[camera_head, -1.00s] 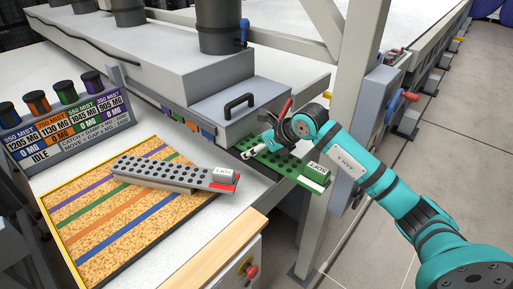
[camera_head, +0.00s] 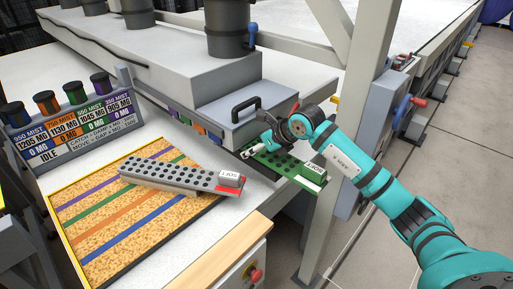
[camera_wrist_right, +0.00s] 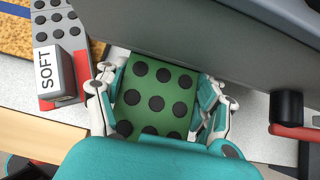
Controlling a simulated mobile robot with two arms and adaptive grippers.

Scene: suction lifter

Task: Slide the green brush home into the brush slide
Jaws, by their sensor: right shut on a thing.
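The green brush (camera_head: 291,166), a flat plate with rows of black discs and a pale label block on its near right end, lies beside the grey housing (camera_head: 225,112) with the black handle. Its far left end is at the housing's lower edge; I cannot tell how deep it sits in the slide, whose opening is hidden. My right gripper (camera_head: 256,148) is shut on the green brush. In the right wrist view, its fingers flank the brush (camera_wrist_right: 160,88) on both sides, and the housing covers the brush's far end. My left gripper is not in view.
A grey brush (camera_head: 180,174) with a red end and a "SOFT" label lies across the striped cork mat (camera_head: 105,247). A display with coloured knobs (camera_head: 75,130) stands at the left. A white frame post (camera_head: 345,110) rises close to my right arm.

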